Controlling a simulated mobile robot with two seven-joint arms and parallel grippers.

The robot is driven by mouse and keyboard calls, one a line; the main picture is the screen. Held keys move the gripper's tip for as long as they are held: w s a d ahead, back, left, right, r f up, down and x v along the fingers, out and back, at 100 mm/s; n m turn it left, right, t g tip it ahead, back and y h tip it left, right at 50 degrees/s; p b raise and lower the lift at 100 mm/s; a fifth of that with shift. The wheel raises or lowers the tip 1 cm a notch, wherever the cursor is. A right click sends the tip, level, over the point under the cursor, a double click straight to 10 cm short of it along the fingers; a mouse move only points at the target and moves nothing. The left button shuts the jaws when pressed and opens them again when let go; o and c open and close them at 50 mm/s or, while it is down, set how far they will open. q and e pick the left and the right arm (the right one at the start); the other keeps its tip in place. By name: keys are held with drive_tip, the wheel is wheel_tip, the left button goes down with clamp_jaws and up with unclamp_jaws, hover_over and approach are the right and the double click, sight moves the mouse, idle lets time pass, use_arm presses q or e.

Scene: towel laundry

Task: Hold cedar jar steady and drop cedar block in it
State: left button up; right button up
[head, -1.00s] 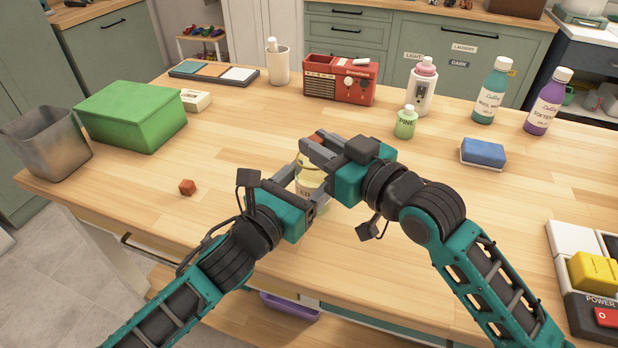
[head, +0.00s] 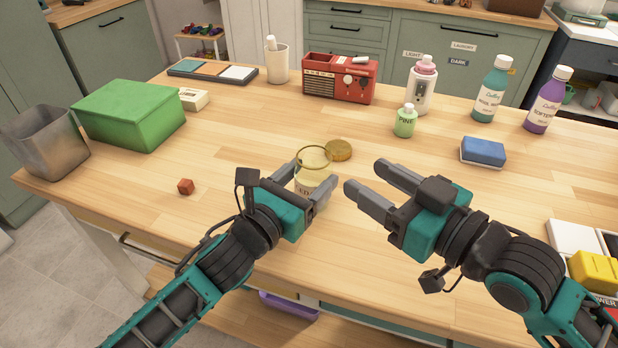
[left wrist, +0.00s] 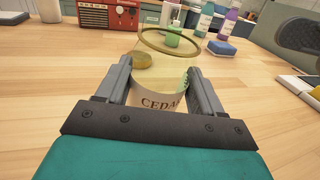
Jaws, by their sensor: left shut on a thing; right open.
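The cedar jar (head: 313,167) is clear glass with a gold rim and a paper label; it stands open at the middle of the table. My left gripper (head: 309,188) is shut around its sides, and the left wrist view shows the label "CEDA…" on the jar (left wrist: 158,101) between the fingers. A round gold lid (head: 339,150) lies on the table just behind the jar. A small reddish-brown block (head: 185,187), apparently the cedar block, lies on the table left of my left gripper. My right gripper (head: 366,186) is open and empty, right of the jar.
A green box (head: 130,115) and a grey bin (head: 45,142) stand at the left. A small green PINE bottle (head: 405,121), a blue sponge (head: 483,151) and a red radio (head: 339,78) stand farther back. The table between block and jar is clear.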

drive_tip(key=shift+s+d+r, duration=0.3)
drive_tip(key=shift+s+d, duration=0.05)
use_arm(q)
drive_tip(key=o, duration=1.3)
use_arm(e)
drive_tip(key=shift+r, duration=0.1)
use_arm(q)
drive_tip(key=v, duration=1.2)
drive_tip(key=shift+s, duration=0.1)
